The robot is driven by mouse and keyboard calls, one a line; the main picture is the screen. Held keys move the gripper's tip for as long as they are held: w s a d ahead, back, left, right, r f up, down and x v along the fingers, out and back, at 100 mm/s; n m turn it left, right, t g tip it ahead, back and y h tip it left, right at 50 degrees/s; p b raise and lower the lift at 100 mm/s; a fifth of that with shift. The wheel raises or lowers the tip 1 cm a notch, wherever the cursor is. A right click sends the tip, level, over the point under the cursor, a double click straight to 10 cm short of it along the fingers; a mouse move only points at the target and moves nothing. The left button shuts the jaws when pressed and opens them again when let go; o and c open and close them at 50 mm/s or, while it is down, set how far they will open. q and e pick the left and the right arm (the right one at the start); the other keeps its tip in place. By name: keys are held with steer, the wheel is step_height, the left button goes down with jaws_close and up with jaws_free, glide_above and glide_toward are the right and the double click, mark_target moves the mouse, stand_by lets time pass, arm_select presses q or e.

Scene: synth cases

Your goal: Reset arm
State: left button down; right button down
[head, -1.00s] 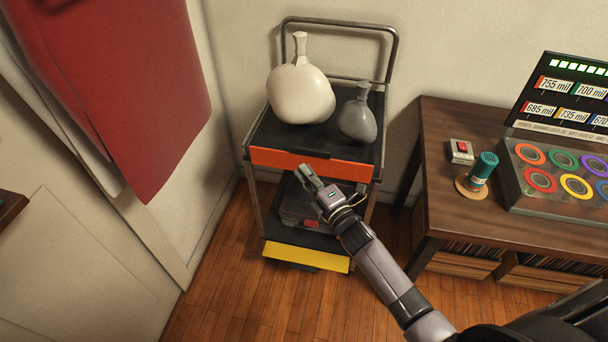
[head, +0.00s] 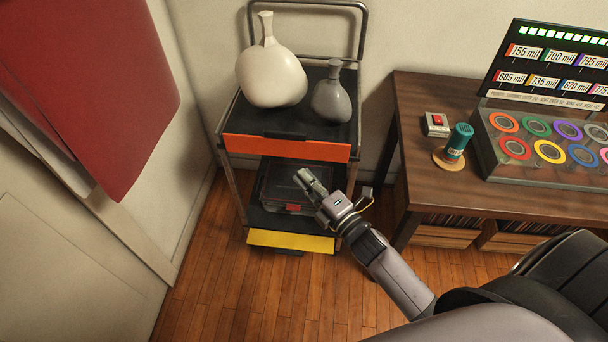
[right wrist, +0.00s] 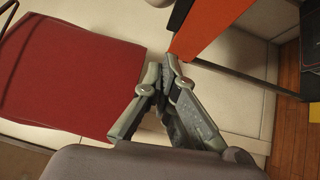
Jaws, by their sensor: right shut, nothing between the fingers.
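My right gripper (head: 304,178) is in front of the cart, below its orange drawer front. Its fingers are shut with nothing between them. In the right wrist view the gripper (right wrist: 166,68) shows its fingertips together. The right arm reaches in from the lower right of the head view. My left gripper is not in view.
The cart's orange drawer front (head: 285,147) and yellow lower front (head: 290,241) face me. A white vase (head: 272,80) and a grey vase (head: 332,98) stand on top. A wooden table (head: 425,95) with a button panel stands at right. Red cloth (head: 90,80) hangs left.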

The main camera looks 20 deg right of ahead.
steer(key=shift+f, duration=0.15)
steer(key=s+d+f+m+g+h, duration=0.1)
steer(key=s+f+m+g, duration=0.3)
steer(key=f, duration=0.7)
steer(key=s+d+f+m+g+h, duration=0.1)
steer(key=s+f+m+g, duration=0.3)
steer(key=f, duration=0.6)
steer(key=s+f+m+h, duration=0.25)
steer(key=s+f, duration=0.35)
steer(key=f, duration=0.5)
steer(key=s+f+m+g, duration=0.2)
steer(key=s+f, duration=0.3)
steer(key=s, duration=0.4)
steer(key=s+f+m+g, duration=0.3)
steer(key=s+f+g, duration=0.1)
steer(key=s, duration=0.6)
steer(key=s+f+m+g, duration=0.3)
steer(key=s+f, duration=0.3)
steer(key=s, duration=0.4)
steer(key=shift+s, duration=0.2)
steer(key=shift+m, duration=0.25)
